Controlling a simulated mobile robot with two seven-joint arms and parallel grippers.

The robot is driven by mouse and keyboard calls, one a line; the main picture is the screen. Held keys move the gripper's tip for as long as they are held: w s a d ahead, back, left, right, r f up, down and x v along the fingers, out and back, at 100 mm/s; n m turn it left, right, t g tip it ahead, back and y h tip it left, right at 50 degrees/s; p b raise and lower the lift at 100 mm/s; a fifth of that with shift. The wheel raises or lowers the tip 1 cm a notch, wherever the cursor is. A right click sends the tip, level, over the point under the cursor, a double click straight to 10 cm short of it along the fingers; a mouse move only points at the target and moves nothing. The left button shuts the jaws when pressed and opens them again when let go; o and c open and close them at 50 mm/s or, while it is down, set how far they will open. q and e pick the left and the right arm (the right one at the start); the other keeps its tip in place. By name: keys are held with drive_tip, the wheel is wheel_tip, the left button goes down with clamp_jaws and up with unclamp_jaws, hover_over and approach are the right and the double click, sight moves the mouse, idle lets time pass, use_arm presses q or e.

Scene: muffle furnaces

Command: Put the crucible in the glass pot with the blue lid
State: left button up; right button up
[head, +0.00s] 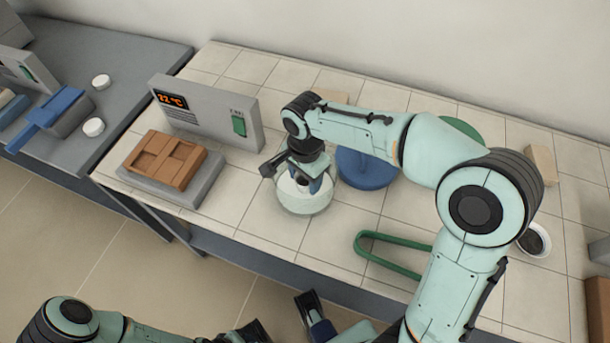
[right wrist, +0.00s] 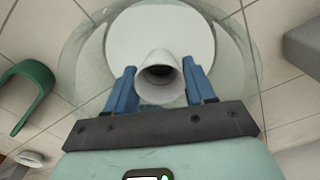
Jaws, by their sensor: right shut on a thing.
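The glass pot (head: 290,206) stands uncovered on the tiled bench, with a pale disc (right wrist: 150,30) inside it. The blue lid (head: 368,172) lies on the bench just right of the pot. My right gripper (head: 318,186) points down at the pot's mouth. In the right wrist view its blue fingers are shut on the white crucible (right wrist: 160,78), mouth toward the camera, within the outline of the glass rim (right wrist: 243,50). I cannot tell whether the crucible touches the disc. My left gripper (head: 285,325) is at the bottom edge, partly cut off, away from these things.
Green tongs (head: 395,262) lie in front. A green disc (head: 459,129) and dark-filled bowl (head: 535,240) are to the right. Bench in front of the pot is clear.

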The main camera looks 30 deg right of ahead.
drive_tip(key=shift+f, duration=0.2)
drive_tip(key=o, duration=1)
drive_tip(key=shift+r, duration=0.1)
wheel_tip(320, 180, up, 12)
drive_tip(key=p, duration=0.3)
drive_tip(key=shift+r, duration=0.2)
